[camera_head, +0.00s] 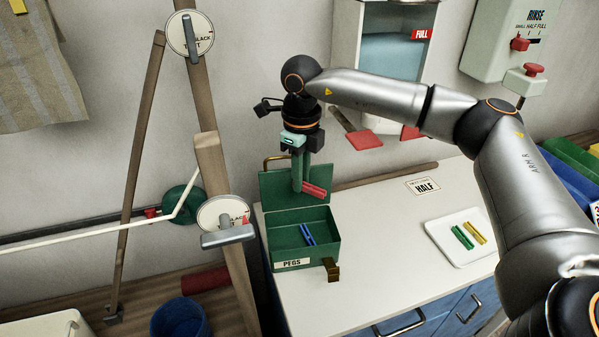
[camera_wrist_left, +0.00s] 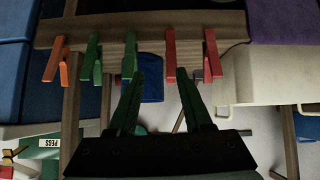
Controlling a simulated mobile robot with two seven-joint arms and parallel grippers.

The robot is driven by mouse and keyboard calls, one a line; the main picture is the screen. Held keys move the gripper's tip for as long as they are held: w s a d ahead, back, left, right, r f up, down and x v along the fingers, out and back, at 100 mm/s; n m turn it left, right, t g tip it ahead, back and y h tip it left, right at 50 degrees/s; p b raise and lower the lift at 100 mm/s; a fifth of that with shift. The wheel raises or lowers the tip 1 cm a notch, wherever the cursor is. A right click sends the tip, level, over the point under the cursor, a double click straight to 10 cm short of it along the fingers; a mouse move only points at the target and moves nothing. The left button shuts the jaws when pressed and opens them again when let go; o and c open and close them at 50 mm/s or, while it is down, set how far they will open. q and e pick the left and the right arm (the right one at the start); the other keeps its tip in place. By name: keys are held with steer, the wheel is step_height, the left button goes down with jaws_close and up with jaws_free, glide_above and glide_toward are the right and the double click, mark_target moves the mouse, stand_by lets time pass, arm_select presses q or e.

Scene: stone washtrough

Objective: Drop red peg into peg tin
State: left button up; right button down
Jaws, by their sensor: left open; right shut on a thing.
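In the head view my right gripper (camera_head: 299,183) is shut on the red peg (camera_head: 315,190) and holds it above the peg tin. The peg tin (camera_head: 289,253) is a green box labelled PEGS, with its lid (camera_head: 282,188) standing open at the back. A blue peg (camera_head: 307,235) lies inside the tin. The red peg appears near the lid and over the back part of the opening; its exact height is hard to tell. My left gripper (camera_wrist_left: 163,80) is open and empty in the left wrist view. Part of the tin's label (camera_wrist_left: 48,142) shows there too.
A white tray (camera_head: 453,252) with a green and a yellow peg lies right on the counter (camera_head: 375,235). A HALF card (camera_head: 423,186) lies behind it. Several pegs hang on a wooden rail (camera_wrist_left: 211,35) before my left gripper. A blue bucket (camera_head: 180,320) stands left.

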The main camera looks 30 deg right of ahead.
step_height(320, 180, down, 5)
steer(key=b, duration=0.3)
steer(key=c, duration=0.8)
jaws_free()
steer(key=shift+o, duration=0.2)
steer(key=shift+r, duration=0.1)
step_height(320, 180, up, 12)
steer(key=shift+r+b, duration=0.15)
steer(key=shift+b, duration=0.25)
